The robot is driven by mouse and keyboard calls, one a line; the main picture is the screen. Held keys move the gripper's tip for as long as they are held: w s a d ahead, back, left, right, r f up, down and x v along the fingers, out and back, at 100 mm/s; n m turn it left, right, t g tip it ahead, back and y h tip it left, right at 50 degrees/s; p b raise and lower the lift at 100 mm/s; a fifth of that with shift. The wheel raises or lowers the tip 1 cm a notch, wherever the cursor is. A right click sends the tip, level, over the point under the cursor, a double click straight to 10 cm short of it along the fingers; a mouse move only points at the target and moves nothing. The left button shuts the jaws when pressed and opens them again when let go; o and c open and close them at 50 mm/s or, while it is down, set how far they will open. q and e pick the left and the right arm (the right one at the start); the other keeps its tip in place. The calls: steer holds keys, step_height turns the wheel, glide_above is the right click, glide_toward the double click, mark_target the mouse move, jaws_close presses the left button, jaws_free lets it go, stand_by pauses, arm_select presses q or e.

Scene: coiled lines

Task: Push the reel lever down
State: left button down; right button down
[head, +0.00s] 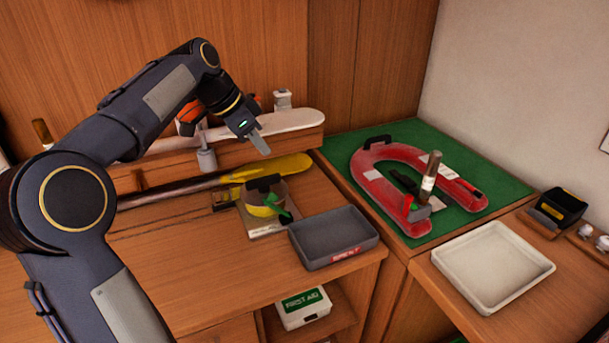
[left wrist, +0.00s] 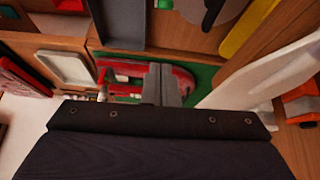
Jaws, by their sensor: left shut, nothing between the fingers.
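The reel (head: 262,193) is a dark and yellow drum on a pale base plate, standing on the wooden bench left of a grey tray. A green lever (head: 283,212) sticks out at its front right side. My left gripper (head: 260,143) is shut and empty, held in the air above and behind the reel, apart from it. Its fingers (left wrist: 162,85) show together in the left wrist view, with nothing between them. The reel is not clear in that view. My right gripper is in neither view.
The grey tray (head: 333,236) sits right beside the reel. A yellow-ended pole (head: 290,167) and a white board (head: 290,120) lie behind it. A red horseshoe float (head: 379,187) lies on a green mat (head: 497,178); a white tray (head: 490,267) is at the right.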

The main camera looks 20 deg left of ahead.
arm_select(q)
steer(key=shift+w, duration=0.3)
steer(key=shift+w+d+f+b, duration=0.2)
steer(key=shift+w+d+f, duration=0.05)
steer(key=shift+f, duration=1.65)
steer(key=shift+w+d+f+b, duration=0.15)
steer(key=shift+w+d+f, duration=0.1)
steer(key=shift+f, duration=1.65)
steer(key=shift+w+d+f+b, duration=0.2)
steer(key=shift+d+f, duration=0.05)
steer(key=shift+f, duration=1.65)
